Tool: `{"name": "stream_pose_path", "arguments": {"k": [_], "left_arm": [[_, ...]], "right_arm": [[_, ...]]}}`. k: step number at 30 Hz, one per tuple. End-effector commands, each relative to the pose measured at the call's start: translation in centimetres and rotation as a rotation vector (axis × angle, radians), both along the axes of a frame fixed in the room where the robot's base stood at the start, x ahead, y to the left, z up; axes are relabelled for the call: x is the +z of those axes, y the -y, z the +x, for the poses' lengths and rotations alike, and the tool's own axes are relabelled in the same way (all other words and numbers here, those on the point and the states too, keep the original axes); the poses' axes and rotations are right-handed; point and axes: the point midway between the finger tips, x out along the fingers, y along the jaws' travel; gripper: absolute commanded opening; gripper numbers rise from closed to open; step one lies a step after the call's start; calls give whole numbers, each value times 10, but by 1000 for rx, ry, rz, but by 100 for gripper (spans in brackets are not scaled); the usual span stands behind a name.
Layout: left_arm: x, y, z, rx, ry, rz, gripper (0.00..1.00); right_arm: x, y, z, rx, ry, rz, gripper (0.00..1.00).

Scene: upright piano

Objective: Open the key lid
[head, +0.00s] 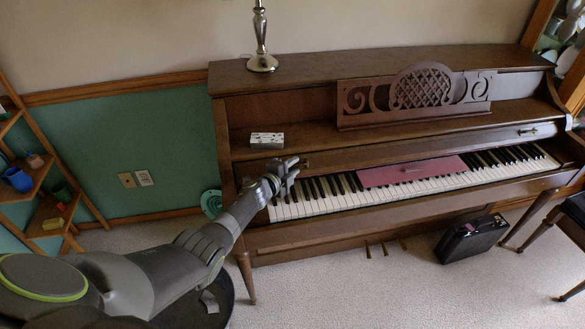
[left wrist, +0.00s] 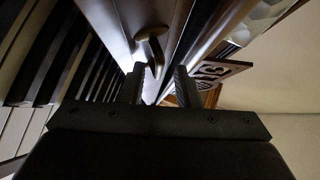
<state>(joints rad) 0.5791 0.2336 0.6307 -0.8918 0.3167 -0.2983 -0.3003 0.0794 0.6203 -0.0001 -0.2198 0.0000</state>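The brown upright piano (head: 300,228) stands against the wall. Its key lid (head: 400,155) shows as a long wooden strip behind the keys, and the black and white keys (head: 320,205) lie uncovered. A small metal knob (head: 528,132) sits on the lid's right end. Another knob (left wrist: 152,45) shows in the left wrist view, just beyond the fingertips. My left gripper (head: 291,168) is at the left end of the keyboard, close to the lid. In the left wrist view my left gripper (left wrist: 160,88) has its fingers apart with nothing clearly held. My right gripper is not in view.
A pinkish-red flat item (head: 412,171) lies over the middle keys. A small patterned box (head: 267,140) sits on the ledge above the lid. A music stand (head: 415,95) and a silver candlestick (head: 262,50) are higher up. A black case (head: 470,238) stands on the floor.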

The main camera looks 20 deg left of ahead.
Motion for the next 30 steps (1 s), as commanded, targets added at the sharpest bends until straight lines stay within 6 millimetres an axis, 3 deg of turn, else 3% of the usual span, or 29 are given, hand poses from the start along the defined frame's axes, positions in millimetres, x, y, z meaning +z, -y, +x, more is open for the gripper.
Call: {"name": "stream_pose_path", "arguments": {"k": [5, 11, 21, 30], "left_arm": [[1, -1, -3, 1, -1, 0, 29], [9, -6, -24, 2, -2, 1, 29], [23, -19, -87, 1, -2, 2, 29], [32, -31, -142, 0, -2, 2, 29]], "right_arm": [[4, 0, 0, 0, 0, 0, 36], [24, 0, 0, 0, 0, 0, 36], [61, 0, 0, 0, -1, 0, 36], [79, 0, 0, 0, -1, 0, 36]]}}
